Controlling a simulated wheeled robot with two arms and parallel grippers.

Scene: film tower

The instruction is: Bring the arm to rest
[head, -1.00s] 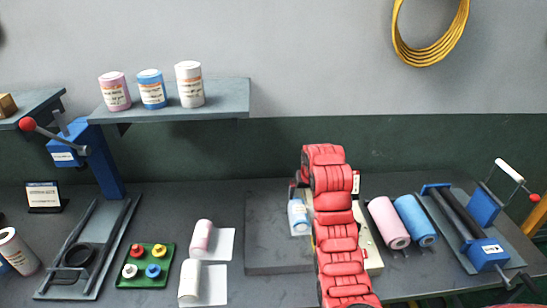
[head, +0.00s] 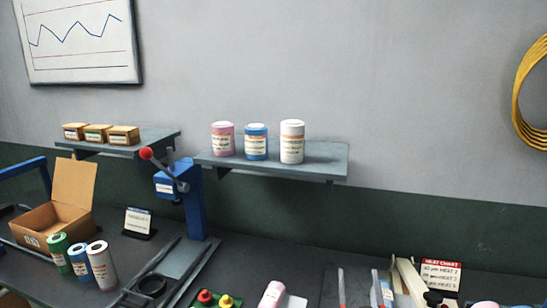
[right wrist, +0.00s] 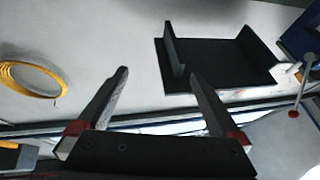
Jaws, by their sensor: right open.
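My right gripper (head: 358,287) shows at the bottom edge of the head view, right of centre, with its two pale fingers pointing up and apart. In the right wrist view the gripper (right wrist: 157,73) is open, with nothing between its fingers. My left gripper is in neither view. Most of my right arm is outside the head view.
A wall shelf (head: 330,163) holds pink (head: 223,139), blue (head: 256,142) and white (head: 292,142) containers. A blue lever press (head: 192,200) stands left of it. An open cardboard box (head: 50,222) and several rolls are at the left. A heat chart sign (head: 441,274) stands at the right.

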